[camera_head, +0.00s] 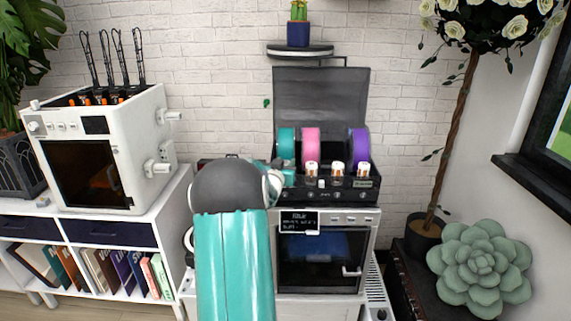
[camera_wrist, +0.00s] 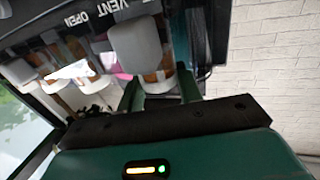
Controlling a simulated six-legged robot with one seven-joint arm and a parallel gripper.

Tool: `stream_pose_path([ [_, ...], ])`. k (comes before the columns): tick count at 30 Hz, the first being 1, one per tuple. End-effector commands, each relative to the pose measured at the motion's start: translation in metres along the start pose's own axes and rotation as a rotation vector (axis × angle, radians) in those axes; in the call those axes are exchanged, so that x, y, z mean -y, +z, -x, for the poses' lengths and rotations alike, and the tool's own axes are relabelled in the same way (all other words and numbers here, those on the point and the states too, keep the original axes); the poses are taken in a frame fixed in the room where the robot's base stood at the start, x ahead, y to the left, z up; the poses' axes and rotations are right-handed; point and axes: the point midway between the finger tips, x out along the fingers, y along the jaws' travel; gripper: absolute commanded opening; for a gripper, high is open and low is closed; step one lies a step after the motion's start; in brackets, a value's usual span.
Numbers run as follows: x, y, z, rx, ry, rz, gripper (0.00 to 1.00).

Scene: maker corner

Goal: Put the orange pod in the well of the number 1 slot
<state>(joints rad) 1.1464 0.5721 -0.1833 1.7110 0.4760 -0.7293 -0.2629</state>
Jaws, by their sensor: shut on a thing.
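My gripper (camera_head: 289,174) is at the left end of the black spool box (camera_head: 340,194), beside its front row of white-capped pods. In the wrist view my gripper's teal fingers (camera_wrist: 162,94) are shut on a white-capped pod with an orange-brown body, which I take to be the orange pod (camera_wrist: 136,45). It is close to the box's front panel, under the "VENT OPEN" lettering. I cannot tell whether its bottom is in a well. In the head view my arm and fingers hide it. Slot numbers are too small to read.
Teal, pink (camera_head: 311,142) and purple (camera_head: 358,147) spools stand in the box, with its grey lid (camera_head: 321,97) raised behind. Other white-capped pods (camera_head: 337,172) stand to the gripper's right. An oven-like machine (camera_head: 322,258) is below. A white printer (camera_head: 108,150) is at left.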

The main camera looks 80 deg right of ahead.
Motion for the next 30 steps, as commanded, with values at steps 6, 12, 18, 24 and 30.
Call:
stream_pose_path([
  [6,0.000,0.002,-0.001,-0.001,0.000,-0.001,0.45],
  [12,0.000,0.002,-0.002,-0.001,0.000,-0.001,0.57],
  [18,-0.001,-0.001,-0.002,-0.002,0.000,-0.001,0.57],
  [24,0.001,-0.001,0.022,0.000,-0.003,-0.001,0.57],
  [30,0.001,-0.002,0.067,0.000,-0.003,-0.002,0.57],
])
